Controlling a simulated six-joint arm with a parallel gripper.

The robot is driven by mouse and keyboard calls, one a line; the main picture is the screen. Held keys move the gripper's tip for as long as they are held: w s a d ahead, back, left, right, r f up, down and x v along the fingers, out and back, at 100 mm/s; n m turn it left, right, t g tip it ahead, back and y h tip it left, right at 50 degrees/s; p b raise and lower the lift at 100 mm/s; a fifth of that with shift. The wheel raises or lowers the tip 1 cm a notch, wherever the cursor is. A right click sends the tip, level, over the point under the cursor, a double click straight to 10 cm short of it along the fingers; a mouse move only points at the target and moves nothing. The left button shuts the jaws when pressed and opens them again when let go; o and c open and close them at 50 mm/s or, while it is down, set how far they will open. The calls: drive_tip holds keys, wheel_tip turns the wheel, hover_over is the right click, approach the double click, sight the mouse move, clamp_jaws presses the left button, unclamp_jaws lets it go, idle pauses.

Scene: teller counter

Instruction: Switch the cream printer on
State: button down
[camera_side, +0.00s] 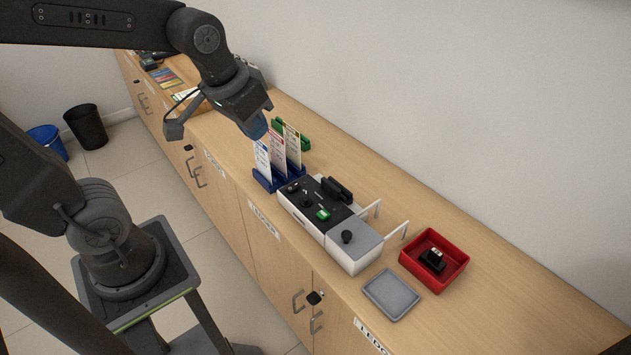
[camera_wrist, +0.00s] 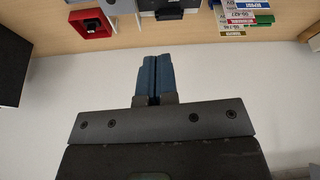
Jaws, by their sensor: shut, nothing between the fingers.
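The cream printer (camera_side: 314,222) appears to be the pale-sided machine on the counter in the side view. Its black top carries dark knobs and a small green part (camera_side: 323,214); I cannot tell which control is the power switch or how it is set. A grey-topped section (camera_side: 355,243) with a black knob (camera_side: 347,237) adjoins it on the right. Part of a pale machine (camera_wrist: 147,5) shows at the top edge of the wrist view. My gripper (camera_side: 259,132), with blue fingers, is shut and empty, above and left of the printer. Its fingers also show in the wrist view (camera_wrist: 151,78).
A blue rack (camera_side: 265,182) of upright cards stands left of the printer, beneath my gripper, with a green holder (camera_side: 304,143) behind it. White rails (camera_side: 372,206) stand behind the machine. A grey tray (camera_side: 391,293) and red bin (camera_side: 456,268) lie right. The wall bounds the counter's back.

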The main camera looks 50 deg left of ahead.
drive_tip(key=s+d+r+m+t, duration=0.1)
drive_tip(key=s+d, duration=0.1)
drive_tip(key=s, duration=0.4)
drive_tip(key=shift+s+r, duration=0.2)
drive_tip(key=shift+s, duration=0.1)
drive_tip(key=shift+w+m, duration=0.1)
drive_tip(key=shift+m, duration=0.2)
drive_tip(key=m+g, duration=0.3)
drive_tip(key=m, duration=1.5)
hover_over(297, 184)
drive_tip(key=s, duration=0.2)
wheel_tip(297, 184, down, 15)
drive_tip(key=shift+s+r, duration=0.2)
drive_tip(key=f, duration=0.4)
drive_tip(key=w+f, duration=0.1)
drive_tip(key=f, duration=0.4)
drive_tip(key=w+f, duration=0.1)
drive_tip(key=f, duration=0.3)
drive_tip(key=shift+f, duration=0.4)
